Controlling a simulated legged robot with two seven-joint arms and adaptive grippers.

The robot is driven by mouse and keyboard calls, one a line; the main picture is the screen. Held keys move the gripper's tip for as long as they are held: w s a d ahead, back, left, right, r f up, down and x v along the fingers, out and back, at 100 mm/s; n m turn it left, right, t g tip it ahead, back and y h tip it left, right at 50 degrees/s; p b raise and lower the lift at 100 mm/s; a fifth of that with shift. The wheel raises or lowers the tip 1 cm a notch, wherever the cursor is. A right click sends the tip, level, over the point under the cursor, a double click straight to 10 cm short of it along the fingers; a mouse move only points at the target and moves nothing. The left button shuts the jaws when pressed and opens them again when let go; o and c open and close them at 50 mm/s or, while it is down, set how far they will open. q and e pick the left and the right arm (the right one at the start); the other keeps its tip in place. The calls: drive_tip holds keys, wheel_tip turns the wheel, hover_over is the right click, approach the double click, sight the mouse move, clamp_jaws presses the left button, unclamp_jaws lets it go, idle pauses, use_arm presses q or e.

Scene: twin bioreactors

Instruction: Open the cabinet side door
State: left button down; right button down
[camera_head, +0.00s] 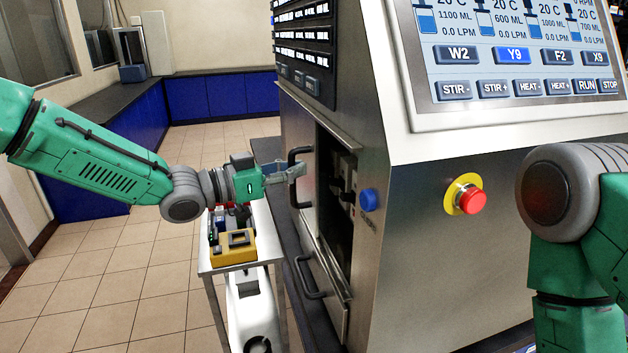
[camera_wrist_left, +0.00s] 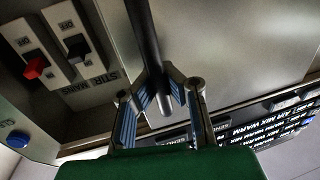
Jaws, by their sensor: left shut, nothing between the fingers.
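The steel cabinet (camera_head: 440,260) has a side door (camera_head: 307,185) with a black bar handle (camera_head: 293,180). The door stands ajar, with a dark opening (camera_head: 340,190) to its right. My left gripper (camera_head: 298,169) is at this handle. In the left wrist view, the black handle (camera_wrist_left: 145,35) runs down to the fingertips of my left gripper (camera_wrist_left: 160,78). The fingers are shut with nothing held between them; whether they touch the bar is unclear. Red (camera_wrist_left: 36,66) and black (camera_wrist_left: 77,47) switches show inside the opening. My right gripper is out of view.
A lower door with its own black handle (camera_head: 308,278) is below. A blue button (camera_head: 368,199) and a red emergency stop (camera_head: 468,200) are on the cabinet front. A cart with a yellow device (camera_head: 233,248) stands under my left arm. Tiled floor is clear at left.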

use_arm(q)
drive_tip(key=w+a, duration=0.3)
drive_tip(key=w, duration=0.6)
drive_tip(key=shift+w+a+p, duration=0.35)
drive_tip(key=shift+a, duration=0.05)
drive_tip(key=shift+r, duration=0.1)
